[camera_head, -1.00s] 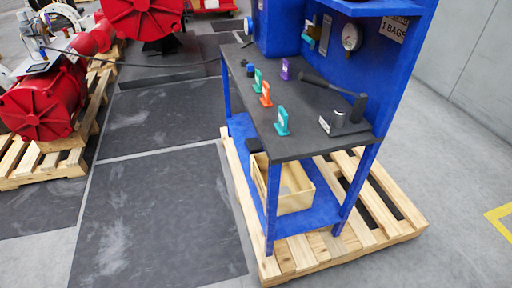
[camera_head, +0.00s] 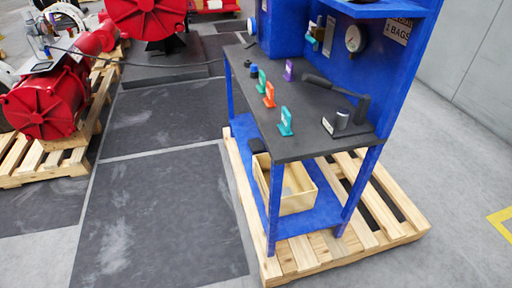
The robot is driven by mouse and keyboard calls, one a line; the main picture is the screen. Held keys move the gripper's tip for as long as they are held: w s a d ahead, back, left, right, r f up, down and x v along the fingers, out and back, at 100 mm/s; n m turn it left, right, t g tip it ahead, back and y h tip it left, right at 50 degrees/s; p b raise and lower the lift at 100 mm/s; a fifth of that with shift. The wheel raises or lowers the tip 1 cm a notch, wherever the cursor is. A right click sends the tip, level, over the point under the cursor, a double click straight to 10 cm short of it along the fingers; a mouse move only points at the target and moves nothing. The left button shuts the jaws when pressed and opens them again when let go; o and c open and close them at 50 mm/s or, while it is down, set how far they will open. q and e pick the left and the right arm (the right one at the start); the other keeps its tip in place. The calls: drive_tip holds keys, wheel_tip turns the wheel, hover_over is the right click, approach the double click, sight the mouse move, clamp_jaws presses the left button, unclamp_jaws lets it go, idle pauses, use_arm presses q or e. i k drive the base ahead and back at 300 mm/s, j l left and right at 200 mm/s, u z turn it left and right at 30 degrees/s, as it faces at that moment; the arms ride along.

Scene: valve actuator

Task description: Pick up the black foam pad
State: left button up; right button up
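A small black block (camera_head: 256,145) lies on the blue lower shelf of the workbench, at the back left beside the wooden crate. It is partly hidden, and I cannot tell whether it is the black foam pad. The bench's dark top (camera_head: 296,142) carries several upright colored tags, including a teal one (camera_head: 286,122) and an orange one (camera_head: 269,96). A black hammer-like tool (camera_head: 338,87) lies on the top towards the right. Neither of my grippers is in view.
The blue workbench (camera_head: 274,205) stands on a wooden pallet (camera_head: 377,210). An open light wooden crate (camera_head: 299,203) sits on its lower shelf. Red machinery (camera_head: 42,107) on a pallet stands at the left. The dark floor mats (camera_head: 165,215) left of the bench are clear.

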sight(257, 146)
drive_tip(key=i+j+u, duration=0.3)
drive_tip(key=i, duration=0.3)
drive_tip(key=i+j+u, duration=0.35)
drive_tip(key=i, duration=0.3)
drive_tip(key=i+u, duration=0.3)
drive_tip(key=i, duration=0.35)
drive_tip(key=i+z, duration=0.25)
drive_tip(key=i, duration=0.2)
drive_tip(key=i+j+z, duration=0.2)
drive_tip(key=i, duration=0.2)
drive_tip(key=i+j+z, duration=0.25)
drive_tip(key=i, duration=0.2)
drive_tip(key=i+j+z, duration=0.2)
drive_tip(key=i, duration=0.2)
